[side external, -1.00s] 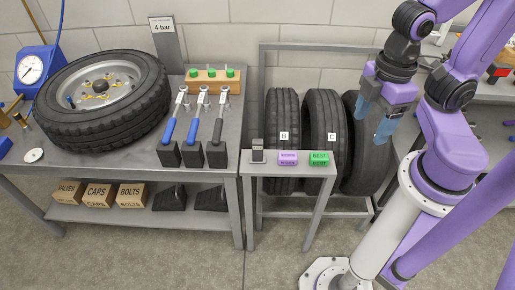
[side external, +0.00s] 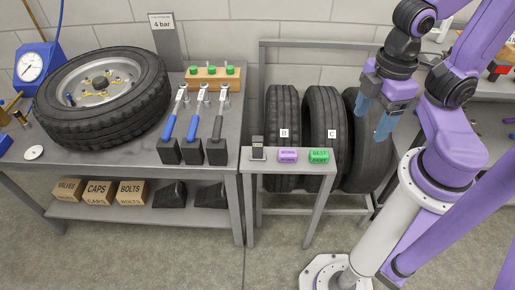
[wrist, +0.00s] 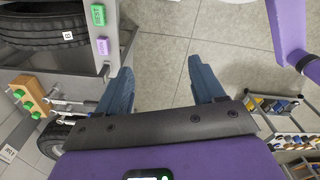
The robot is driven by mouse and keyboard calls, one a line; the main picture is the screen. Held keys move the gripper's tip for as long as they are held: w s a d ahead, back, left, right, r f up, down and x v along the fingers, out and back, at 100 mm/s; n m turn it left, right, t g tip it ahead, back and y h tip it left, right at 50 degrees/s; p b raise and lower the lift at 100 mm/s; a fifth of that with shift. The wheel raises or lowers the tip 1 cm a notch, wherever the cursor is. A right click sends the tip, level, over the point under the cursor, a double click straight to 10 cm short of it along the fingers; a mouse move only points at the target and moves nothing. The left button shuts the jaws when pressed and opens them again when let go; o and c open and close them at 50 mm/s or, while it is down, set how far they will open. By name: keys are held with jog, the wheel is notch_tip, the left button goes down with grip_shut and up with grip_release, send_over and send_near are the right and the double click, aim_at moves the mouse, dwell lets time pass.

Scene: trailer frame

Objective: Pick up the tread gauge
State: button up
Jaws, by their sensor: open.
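A small dark upright device, which looks like the tread gauge (side external: 257,148), stands at the left end of a narrow grey stand (side external: 288,167) in the side external view. A purple block (side external: 288,155) marked WORN and a green block (side external: 319,156) marked BEST sit to its right. My gripper (side external: 373,118) is open and empty, up and to the right of the stand, in front of the rightmost tyre. In the wrist view, the blue fingers (wrist: 160,68) are spread over bare floor, with the purple block (wrist: 102,46) and green block (wrist: 98,15) to their left.
Upright tyres (side external: 324,120) stand in a rack behind the stand. The workbench (side external: 130,166) at left holds a wheel (side external: 100,95), several blue- and black-handled tools and a wooden block (side external: 214,77) with green knobs. Floor in front of the stand is clear.

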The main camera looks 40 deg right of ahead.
jog(key=n, duration=1.4)
send_over(257, 147)
jog(key=w, duration=0.1)
notch_tip(257, 147, down, 15)
jog(key=f, duration=0.7)
jog(key=d+f, duration=0.1)
jog(key=f, duration=0.3)
jog(key=shift+f, duration=0.1)
jog(key=shift+s+f, duration=0.15)
jog(key=shift+f, duration=2.5)
